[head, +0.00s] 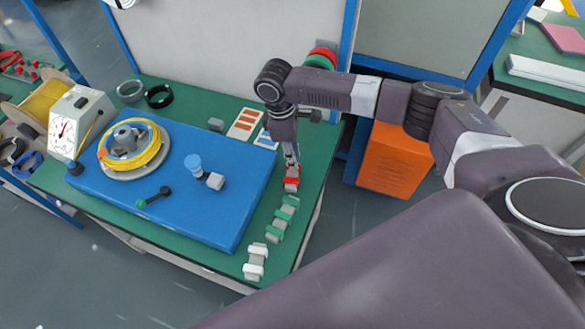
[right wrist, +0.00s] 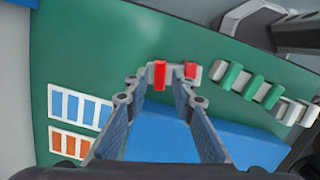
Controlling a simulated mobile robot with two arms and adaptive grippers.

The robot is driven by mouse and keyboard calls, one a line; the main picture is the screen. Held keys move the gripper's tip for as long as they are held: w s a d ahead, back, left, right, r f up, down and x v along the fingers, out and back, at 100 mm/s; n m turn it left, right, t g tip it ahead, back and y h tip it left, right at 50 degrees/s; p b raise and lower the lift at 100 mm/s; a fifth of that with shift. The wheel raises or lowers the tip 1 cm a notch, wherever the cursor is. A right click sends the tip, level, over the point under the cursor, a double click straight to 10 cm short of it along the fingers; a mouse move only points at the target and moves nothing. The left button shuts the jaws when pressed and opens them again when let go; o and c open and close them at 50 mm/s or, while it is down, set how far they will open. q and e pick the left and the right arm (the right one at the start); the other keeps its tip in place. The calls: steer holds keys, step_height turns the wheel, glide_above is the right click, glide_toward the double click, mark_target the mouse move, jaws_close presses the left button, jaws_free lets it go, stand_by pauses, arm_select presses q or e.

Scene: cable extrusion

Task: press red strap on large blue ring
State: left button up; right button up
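The red strap (head: 291,183) is a small red-and-grey piece on the green table, right of the blue platform. It also shows in the right wrist view (right wrist: 160,75), with two red bands on a grey block. My right gripper (head: 291,160) points down just above it. In the right wrist view its two fingers (right wrist: 159,86) are apart, with one red band between and beyond the tips; I cannot tell whether they touch it. A blue ring (head: 25,166) lies at the far left on another table; I cannot tell its size. My left gripper is out of view.
Green straps (head: 281,217) and white straps (head: 254,262) line the table's right side. The blue platform (head: 222,213) carries a yellow coil (head: 153,160) on a spindle. An orange cabinet (head: 388,163) stands right of the table.

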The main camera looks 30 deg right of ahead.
steer(key=shift+f+b, duration=0.45)
steer(key=shift+f, duration=0.95)
steer(key=shift+r+p, duration=0.2)
steer(key=shift+p, duration=0.45)
steer(key=shift+c, duration=0.2)
jaws_close()
step_height(320, 180, up, 8)
steer(key=p, duration=0.9)
steer(key=shift+s+a+f, duration=0.1)
stand_by(0.4)
